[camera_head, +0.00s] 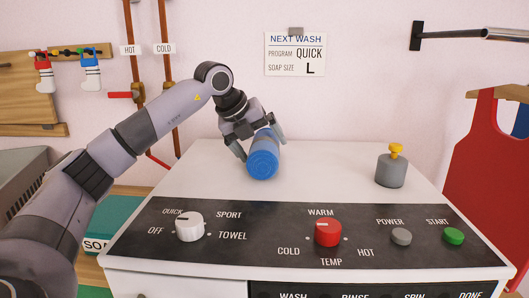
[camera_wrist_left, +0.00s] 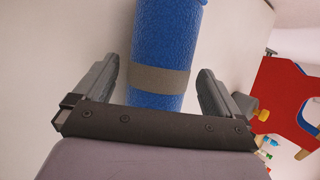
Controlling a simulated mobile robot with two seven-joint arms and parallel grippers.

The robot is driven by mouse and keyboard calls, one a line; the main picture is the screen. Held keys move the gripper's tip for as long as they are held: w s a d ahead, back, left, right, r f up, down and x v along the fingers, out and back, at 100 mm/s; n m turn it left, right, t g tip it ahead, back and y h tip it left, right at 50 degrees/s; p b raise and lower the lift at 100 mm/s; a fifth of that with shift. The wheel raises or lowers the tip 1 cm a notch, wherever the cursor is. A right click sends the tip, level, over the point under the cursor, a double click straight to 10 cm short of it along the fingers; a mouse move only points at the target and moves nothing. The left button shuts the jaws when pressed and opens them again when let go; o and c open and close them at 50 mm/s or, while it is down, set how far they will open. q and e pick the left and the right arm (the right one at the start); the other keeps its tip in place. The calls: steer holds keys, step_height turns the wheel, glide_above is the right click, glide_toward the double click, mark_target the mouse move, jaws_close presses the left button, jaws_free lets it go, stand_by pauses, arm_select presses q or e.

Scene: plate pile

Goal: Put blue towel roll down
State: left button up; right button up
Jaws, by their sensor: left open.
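The blue towel roll (camera_head: 263,160) lies on its side on the white top of the washing machine (camera_head: 327,165), its round end facing the front. My left gripper (camera_head: 257,147) is around the roll from behind and above, with one finger on each side. In the left wrist view the roll (camera_wrist_left: 165,45) has a grey band and sits between the two fingers of the open gripper (camera_wrist_left: 158,85). Gaps show between the fingers and the roll there. My right gripper is in neither view.
A grey cylinder with a yellow knob (camera_head: 391,170) stands on the right of the top. The front panel has a white dial (camera_head: 189,226), a red dial (camera_head: 328,232) and two buttons. A red garment (camera_head: 487,170) hangs at the right. The top between roll and cylinder is clear.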

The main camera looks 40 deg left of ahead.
arm_select(q)
steer(key=c, duration=1.2)
